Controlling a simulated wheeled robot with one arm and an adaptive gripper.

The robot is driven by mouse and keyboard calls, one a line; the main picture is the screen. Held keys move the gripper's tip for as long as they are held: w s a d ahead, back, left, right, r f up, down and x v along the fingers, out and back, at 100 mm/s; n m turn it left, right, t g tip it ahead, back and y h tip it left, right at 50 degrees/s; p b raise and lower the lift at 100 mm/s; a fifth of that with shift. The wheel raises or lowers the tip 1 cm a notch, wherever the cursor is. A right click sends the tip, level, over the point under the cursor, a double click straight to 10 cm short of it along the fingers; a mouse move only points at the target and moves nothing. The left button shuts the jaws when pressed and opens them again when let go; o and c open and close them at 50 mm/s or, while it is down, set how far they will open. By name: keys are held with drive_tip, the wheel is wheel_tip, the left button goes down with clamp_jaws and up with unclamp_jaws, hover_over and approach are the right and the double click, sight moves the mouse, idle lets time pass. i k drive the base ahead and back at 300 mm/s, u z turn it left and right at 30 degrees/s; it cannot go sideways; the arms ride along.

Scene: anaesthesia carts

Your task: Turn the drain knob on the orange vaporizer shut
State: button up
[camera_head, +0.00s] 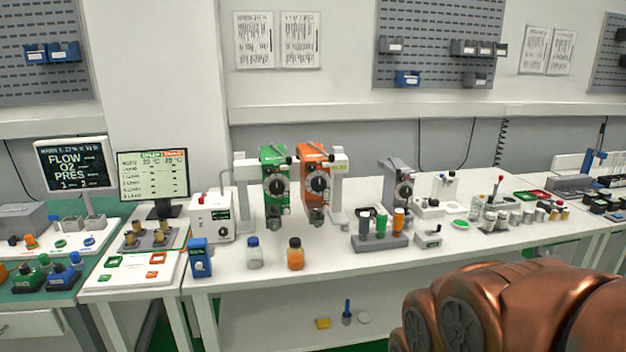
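The orange vaporizer (314,182) hangs on a rail frame at the middle of the white bench, right of a green vaporizer (274,182). Its black dial faces me on the front. A dark fitting (317,216) sits at its lower end; the drain knob is too small to tell apart, and I cannot see how far it is turned. A bottle with orange contents (296,256) stands on the bench below and in front of it. My copper-coloured arm fills the lower right. My gripper is outside the picture.
A clear bottle (254,254) and a blue device (200,259) stand near the bench's front edge. A grey vaporizer (400,184) and a rack of coloured bottles (380,239) are to the right. The bench front (335,267) right of the orange bottle is clear.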

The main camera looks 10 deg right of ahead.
sight(317, 223)
drive_tip(key=k, duration=0.65)
drive_tip(key=z, duration=0.1)
drive_tip(key=i, duration=1.1)
drive_tip(key=u, duration=0.85)
